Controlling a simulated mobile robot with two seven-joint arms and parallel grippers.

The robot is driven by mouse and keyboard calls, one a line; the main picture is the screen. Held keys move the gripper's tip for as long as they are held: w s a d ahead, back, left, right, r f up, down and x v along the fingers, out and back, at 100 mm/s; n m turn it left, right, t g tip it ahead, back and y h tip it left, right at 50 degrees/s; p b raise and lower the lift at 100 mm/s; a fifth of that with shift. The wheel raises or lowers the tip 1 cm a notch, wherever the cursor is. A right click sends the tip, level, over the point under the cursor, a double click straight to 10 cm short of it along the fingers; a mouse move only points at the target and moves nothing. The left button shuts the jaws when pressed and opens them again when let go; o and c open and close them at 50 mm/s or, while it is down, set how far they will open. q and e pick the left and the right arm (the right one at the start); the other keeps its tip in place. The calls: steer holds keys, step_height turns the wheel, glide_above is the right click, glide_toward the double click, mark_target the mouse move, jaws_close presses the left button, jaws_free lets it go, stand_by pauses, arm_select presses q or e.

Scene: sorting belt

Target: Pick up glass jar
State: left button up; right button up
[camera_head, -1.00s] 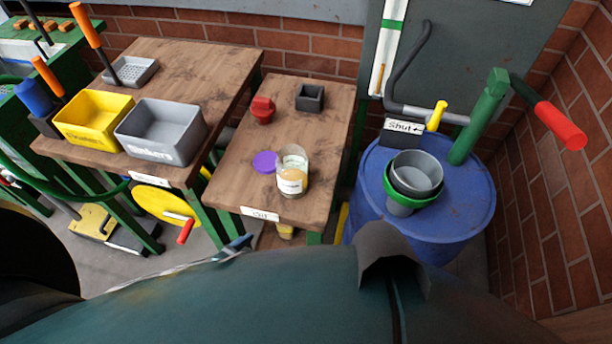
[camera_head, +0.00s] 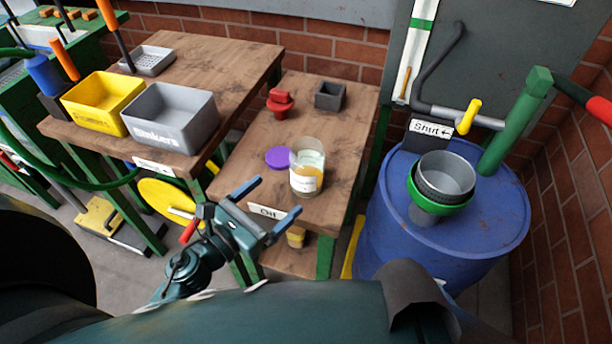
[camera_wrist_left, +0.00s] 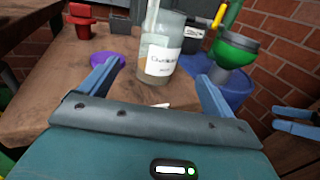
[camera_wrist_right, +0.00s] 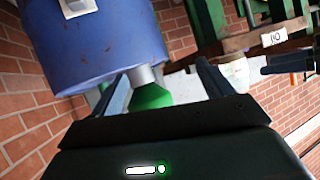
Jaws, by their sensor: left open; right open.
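The glass jar (camera_head: 307,172) stands upright on the middle wooden table, with a white label and pale yellow contents. A purple disc, perhaps its lid, (camera_head: 279,158) lies flat just left of it. My left gripper (camera_head: 279,208) is open and empty in front of the table's front edge, short of the jar. In the left wrist view the jar (camera_wrist_left: 162,48) stands ahead, between the two spread fingers and beyond their tips (camera_wrist_left: 158,82). My right gripper (camera_wrist_right: 165,75) is open and empty in its own wrist view, facing the blue drum; the head view does not show it.
A red object (camera_head: 280,103) and a dark square box (camera_head: 330,95) stand at the table's back. Yellow (camera_head: 103,100) and grey (camera_head: 171,118) bins sit on the left table. A blue drum (camera_head: 400,210) with a green-rimmed funnel (camera_head: 440,181) stands right. The tabletop right of the jar is clear.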

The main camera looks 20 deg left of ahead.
mark_target(296, 177)
arm_select(q)
steer(key=p+x, duration=0.1)
steer(key=x, duration=0.6)
steer(key=shift+r+p, duration=0.15)
steer(key=shift+p, duration=0.2)
steer(key=shift+w+d, duration=0.15)
steer(key=shift+w, duration=0.05)
steer(key=x, duration=0.1)
steer(key=p+x, duration=0.1)
steer(key=x, duration=0.2)
steer(key=shift+w+r, duration=0.2)
steer(key=shift+r, duration=0.1)
steer(key=shift+w+d+f, duration=0.1)
steer(key=shift+w+d, duration=0.1)
steer(key=shift+w, duration=0.2)
arm_select(e)
steer(key=shift+d+r+n, duration=0.2)
steer(key=shift+r+n, duration=0.1)
steer(key=shift+r, duration=0.6)
arm_select(q)
steer(key=shift+c, duration=0.6)
steer(key=c, duration=1)
steer(key=shift+c, duration=0.8)
